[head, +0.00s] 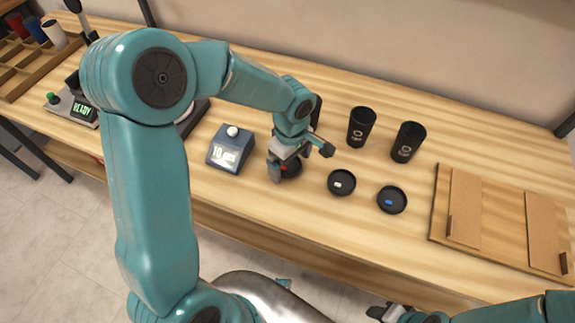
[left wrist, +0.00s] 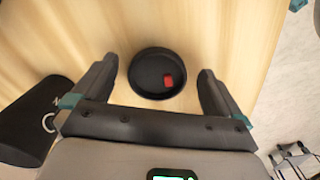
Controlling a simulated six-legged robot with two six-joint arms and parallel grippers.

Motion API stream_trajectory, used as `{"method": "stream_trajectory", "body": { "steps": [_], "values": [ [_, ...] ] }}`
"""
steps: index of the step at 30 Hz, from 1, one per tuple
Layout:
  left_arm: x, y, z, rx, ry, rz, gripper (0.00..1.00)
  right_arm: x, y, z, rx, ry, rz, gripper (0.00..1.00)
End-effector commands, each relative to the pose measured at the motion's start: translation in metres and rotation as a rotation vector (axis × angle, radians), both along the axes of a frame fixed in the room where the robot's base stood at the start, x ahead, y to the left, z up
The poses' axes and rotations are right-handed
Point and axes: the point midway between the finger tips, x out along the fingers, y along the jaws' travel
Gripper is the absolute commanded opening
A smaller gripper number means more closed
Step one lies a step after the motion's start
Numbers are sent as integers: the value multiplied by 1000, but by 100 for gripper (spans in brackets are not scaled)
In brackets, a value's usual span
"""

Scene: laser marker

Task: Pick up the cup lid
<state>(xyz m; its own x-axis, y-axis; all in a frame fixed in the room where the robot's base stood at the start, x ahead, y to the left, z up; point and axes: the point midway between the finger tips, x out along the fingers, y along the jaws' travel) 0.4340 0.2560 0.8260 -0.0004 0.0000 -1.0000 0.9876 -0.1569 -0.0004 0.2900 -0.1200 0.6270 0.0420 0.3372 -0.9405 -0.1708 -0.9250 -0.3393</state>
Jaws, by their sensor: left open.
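A round black cup lid with a red tab (left wrist: 147,86) lies on the wooden table between the two fingers of my left gripper (left wrist: 158,70) in the left wrist view. The fingers are open, one on each side and apart from the lid. In the head view my left gripper (head: 303,162) is low over this lid (head: 291,171) and hides part of it. Two more black lids lie to the right, one with a white tab (head: 341,183) and one with a blue tab (head: 391,200). My right gripper (head: 400,314) is partly cut off at the bottom edge; its jaw state is unclear.
Two black cups (head: 361,127) (head: 407,142) stand behind the lids. A wooden board with brown panels (head: 484,214) lies at the right. The table's front edge runs close before the lids.

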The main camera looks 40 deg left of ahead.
Motion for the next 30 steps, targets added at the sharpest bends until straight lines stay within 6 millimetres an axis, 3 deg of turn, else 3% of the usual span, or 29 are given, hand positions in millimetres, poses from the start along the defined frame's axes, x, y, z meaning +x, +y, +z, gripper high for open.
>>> {"method": "stream_trajectory", "body": {
  "steps": [3, 10, 15, 25, 30],
  "values": [
    [1, 0, -10, -2, 1, 1, 100, 0, 0, 0, 0, 0, 0, 43],
    [1, 0, -11, -1, -1, 1, 97, 0, 0, 0, 0, 0, 0, 43],
    [1, 0, -11, -1, -1, 1, 44, 0, 0, 0, 0, 0, 0, 43],
    [1, 0, -8, -1, -1, 1, 44, 0, 0, 0, 0, 0, 0, 43],
    [2, 0, 8, 0, -4, 0, 44, 0, 0, 1, 0, 0, 0, 43]
  ]
}}
